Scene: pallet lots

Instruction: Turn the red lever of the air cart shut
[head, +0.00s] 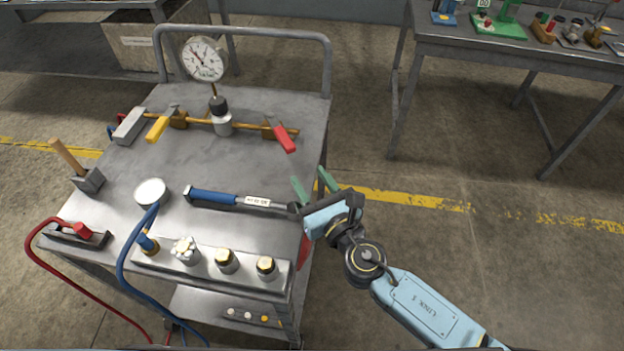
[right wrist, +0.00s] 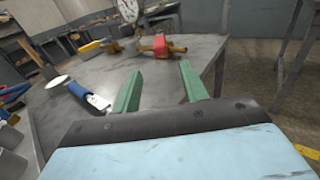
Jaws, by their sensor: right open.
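The red lever (head: 284,139) sits on the right end of a brass pipe on the air cart (head: 235,166). It slants down to the right, across the pipe's line. In the right wrist view the red lever (right wrist: 160,45) is ahead, beyond the fingertips. A yellow lever (head: 158,127) is at the pipe's left end, and a pressure gauge (head: 203,58) stands behind the pipe. My right gripper (head: 314,183) is open and empty at the cart's right edge, nearer than the lever and apart from it. Its green fingers also show in the right wrist view (right wrist: 158,88). My left gripper is not visible.
A blue-handled torque wrench (head: 213,196) lies on the cart close to my right gripper. A block with several fittings (head: 226,261), a blue hose and a mallet (head: 88,180) are on the cart. A handrail (head: 328,65) rises behind. Floor to the right is clear.

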